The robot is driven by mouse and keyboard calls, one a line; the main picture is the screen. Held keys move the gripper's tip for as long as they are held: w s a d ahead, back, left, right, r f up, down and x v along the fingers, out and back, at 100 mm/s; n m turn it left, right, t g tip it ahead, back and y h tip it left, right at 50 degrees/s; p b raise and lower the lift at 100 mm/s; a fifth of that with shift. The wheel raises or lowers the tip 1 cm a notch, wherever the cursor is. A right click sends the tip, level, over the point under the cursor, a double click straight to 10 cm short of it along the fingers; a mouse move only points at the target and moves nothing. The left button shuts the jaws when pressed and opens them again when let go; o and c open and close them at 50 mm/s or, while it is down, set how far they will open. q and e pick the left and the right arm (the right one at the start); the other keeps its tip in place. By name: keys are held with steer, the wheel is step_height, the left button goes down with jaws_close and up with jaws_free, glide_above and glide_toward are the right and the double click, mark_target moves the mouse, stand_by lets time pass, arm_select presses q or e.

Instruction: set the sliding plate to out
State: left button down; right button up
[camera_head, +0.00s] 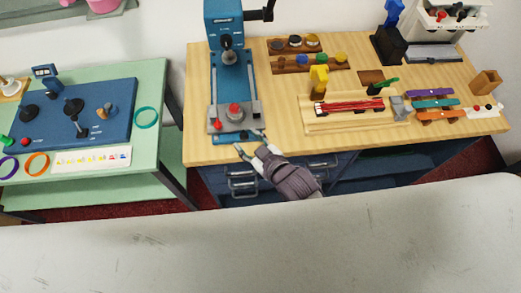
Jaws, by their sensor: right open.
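The blue press (221,73) stands at the back left of the wooden bench. A grey plate (215,124) with red knobs lies across the front of its blue base; I take this to be the sliding plate. The base's front end (225,138) shows in front of the plate, near the bench edge. My right gripper (248,140) is at the bench's front edge, just in front of the plate. Its fingers are apart with nothing seen between them. I cannot tell whether a fingertip touches the base. My left gripper is not in view.
Right of the press, the wooden bench (281,144) holds a wooden track with a red strip (350,106), knob racks (309,63) and coloured bars (434,103). Blue drawers (241,184) sit below the front edge. A green table (148,155) with a blue panel stands left.

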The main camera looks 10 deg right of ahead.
steer(key=v, duration=1)
steer(key=shift+s, duration=0.35)
steer(key=shift+d+r, duration=0.1)
steer(key=shift+d, duration=0.05)
steer(key=s+d+f+m+g+h+b, duration=0.1)
steer(key=s+d+f, duration=0.15)
steer(key=f, duration=0.75)
steer(key=s+d+f+m+g+h+b, duration=0.1)
steer(key=d+f+g+h, duration=0.15)
steer(key=f, duration=0.65)
steer(key=s+d+f+g+h, duration=0.1)
steer(key=d+f, duration=0.3)
steer(key=f, duration=0.6)
steer(key=s+d+f+m+g+h+b, duration=0.1)
steer(key=s+d+f+m+g, duration=0.1)
steer(key=s+f, duration=0.7)
steer(key=s+d+f+m+g+h+b, duration=0.1)
steer(key=s+d+f+g, duration=0.3)
steer(key=s+f, duration=0.6)
steer(key=s+d, duration=0.2)
steer(key=s, duration=0.1)
steer(key=shift+d+m, duration=0.25)
steer(key=shift+m, duration=0.15)
